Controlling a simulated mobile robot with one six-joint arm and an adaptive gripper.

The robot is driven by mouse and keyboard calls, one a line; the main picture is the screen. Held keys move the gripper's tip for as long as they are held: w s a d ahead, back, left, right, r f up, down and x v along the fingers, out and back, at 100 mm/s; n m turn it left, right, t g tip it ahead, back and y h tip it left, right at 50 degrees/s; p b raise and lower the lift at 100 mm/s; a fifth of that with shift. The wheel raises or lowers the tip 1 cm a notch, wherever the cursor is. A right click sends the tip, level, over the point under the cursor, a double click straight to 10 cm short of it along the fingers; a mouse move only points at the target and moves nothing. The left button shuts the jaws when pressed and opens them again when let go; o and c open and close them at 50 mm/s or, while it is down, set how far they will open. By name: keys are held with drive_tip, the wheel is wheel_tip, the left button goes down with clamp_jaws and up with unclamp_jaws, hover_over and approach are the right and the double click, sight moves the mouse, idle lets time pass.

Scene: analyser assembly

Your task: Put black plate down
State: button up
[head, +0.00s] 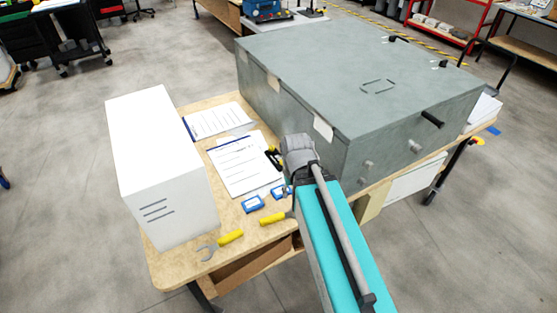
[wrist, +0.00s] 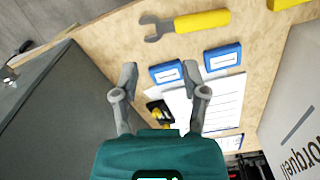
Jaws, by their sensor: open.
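My gripper (wrist: 159,72) is open, with its two grey fingers spread above the wooden table. A small dark item with yellow parts (wrist: 158,108) shows between the fingers in the wrist view, beside the white paper. It also shows in the head view as a black shape (head: 272,158) at the paper's right edge, next to my wrist. I cannot tell whether this is the black plate, or whether it touches the fingers. No other black plate is clear in either view.
A large grey analyser box (head: 350,75) stands right of my gripper and a white box (head: 160,165) left of it. Between them lie papers (head: 240,165), two blue boxes (wrist: 222,57) and yellow-handled wrenches (wrist: 200,20). Bare table shows near the front edge.

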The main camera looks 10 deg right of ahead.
drive_tip(key=shift+d, duration=0.15)
drive_tip(key=shift+o, duration=1.3)
drive_tip(key=w+d+r+m+p, duration=0.1)
drive_tip(key=w+d+m, duration=0.1)
drive_tip(key=w+m, duration=2.1)
drive_tip(key=shift+w+d+r, duration=0.15)
drive_tip(key=shift+w+d, duration=0.25)
drive_tip(key=shift+w, duration=0.7)
wheel_tip(320, 180, down, 9)
drive_tip(key=b, duration=0.8)
drive_tip(key=shift+r, duration=0.15)
